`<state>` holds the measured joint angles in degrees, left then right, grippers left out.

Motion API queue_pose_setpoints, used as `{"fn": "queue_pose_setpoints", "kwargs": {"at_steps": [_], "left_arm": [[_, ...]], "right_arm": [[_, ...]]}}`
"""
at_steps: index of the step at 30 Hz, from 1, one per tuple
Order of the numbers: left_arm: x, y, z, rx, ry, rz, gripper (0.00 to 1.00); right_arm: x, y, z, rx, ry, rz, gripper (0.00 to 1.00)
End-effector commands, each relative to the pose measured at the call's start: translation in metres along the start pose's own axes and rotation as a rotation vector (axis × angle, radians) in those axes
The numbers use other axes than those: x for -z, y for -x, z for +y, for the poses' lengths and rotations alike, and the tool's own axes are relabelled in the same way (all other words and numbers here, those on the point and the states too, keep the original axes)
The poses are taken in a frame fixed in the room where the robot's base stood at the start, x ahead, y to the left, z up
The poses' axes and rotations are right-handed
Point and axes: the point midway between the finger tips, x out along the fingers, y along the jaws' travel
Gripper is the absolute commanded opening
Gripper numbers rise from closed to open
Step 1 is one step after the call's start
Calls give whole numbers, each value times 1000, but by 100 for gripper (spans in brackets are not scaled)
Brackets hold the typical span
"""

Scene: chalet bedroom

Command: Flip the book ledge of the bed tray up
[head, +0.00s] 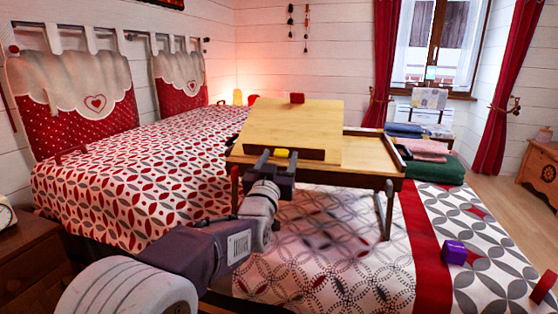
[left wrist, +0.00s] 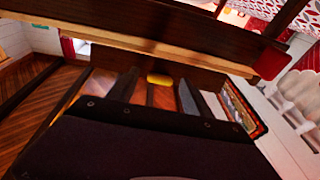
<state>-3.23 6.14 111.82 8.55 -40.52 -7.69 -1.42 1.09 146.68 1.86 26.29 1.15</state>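The bed tray (head: 368,152) stands on dark legs on the patterned bed cover, its light wood panel (head: 290,122) tilted up. A dark brown strip, apparently the book ledge (head: 312,155), runs along the panel's lower front edge with a yellow tab (head: 282,152) on it. My left gripper (head: 277,157) is in front of this strip, fingers apart at the tab. In the left wrist view the yellow tab (left wrist: 160,79) shows between the tips of the open left gripper (left wrist: 156,84). I cannot tell whether they touch it. My right gripper is out of view.
A red block (head: 297,98) is at the panel's top edge. Folded cloths (head: 425,150) lie right of the tray on the green one (head: 436,170). A purple cube (head: 454,252) and a red piece (head: 544,287) are at lower right. The cover in front of the tray is clear.

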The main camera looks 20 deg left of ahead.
Motion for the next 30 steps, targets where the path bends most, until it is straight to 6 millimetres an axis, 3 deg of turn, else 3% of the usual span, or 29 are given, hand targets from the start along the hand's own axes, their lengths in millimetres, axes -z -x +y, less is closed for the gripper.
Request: {"fn": "queue_pose_setpoints", "kwargs": {"at_steps": [7,19,30], "left_arm": [[2,11,0,0,0,0,58],[1,83,0,-1,0,-1,58],[1,91,0,1,0,0,58]], "right_arm": [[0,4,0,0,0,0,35],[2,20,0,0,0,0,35],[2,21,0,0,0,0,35]]}}
